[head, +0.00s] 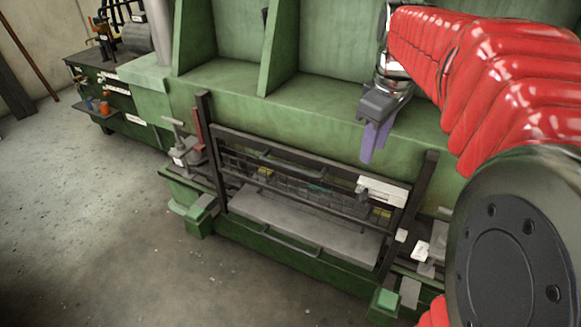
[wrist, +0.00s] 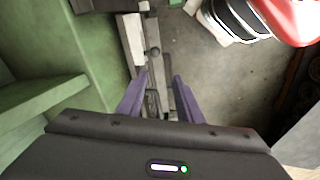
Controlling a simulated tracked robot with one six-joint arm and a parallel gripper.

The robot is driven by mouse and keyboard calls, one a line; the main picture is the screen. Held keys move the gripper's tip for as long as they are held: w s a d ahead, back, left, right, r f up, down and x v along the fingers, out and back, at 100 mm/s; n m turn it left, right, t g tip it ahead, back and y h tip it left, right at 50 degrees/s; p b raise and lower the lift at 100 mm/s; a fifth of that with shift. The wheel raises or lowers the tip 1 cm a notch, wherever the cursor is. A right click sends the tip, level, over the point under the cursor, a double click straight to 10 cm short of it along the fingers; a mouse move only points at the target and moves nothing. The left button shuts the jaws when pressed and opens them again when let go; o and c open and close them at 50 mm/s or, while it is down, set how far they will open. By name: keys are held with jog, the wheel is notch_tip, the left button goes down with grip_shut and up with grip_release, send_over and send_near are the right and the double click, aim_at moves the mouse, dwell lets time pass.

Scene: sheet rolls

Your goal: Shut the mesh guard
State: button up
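The mesh guard (head: 305,196) is a dark-framed mesh panel between two dark upright posts, low on the front of the green machine in the head view. A bar handle (head: 292,166) runs along its upper part, and another bar handle (head: 290,245) shows lower down. A pale flat slab shows at the lower opening. I cannot tell how far the guard is open. My gripper (head: 374,143), with purple fingers, is above the guard's right part and apart from it. In the wrist view my gripper (wrist: 163,76) has its fingers spread with nothing between them.
The green machine (head: 330,125) with upright ribs rises behind the guard. A white box (head: 383,190) sits at the guard's upper right. A small clamp-like fitting (head: 182,150) stands left of the guard. The concrete floor (head: 100,230) in front and to the left is clear.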

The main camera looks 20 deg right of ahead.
jog(key=s+a+f+m+t, duration=0.2)
jog(key=s+a, duration=0.4)
jog(key=a, duration=0.3)
jog(key=s+a+f+m+t, duration=0.1)
jog(key=s+a+f+m, duration=0.2)
jog(key=s+a+f, duration=0.2)
jog(key=s+a, duration=0.2)
jog(key=a, duration=0.2)
jog(key=shift+a+f+m+t+y, duration=0.15)
jog(key=shift+f+m+t+y, duration=0.05)
jog(key=shift+m+t+y, duration=0.2)
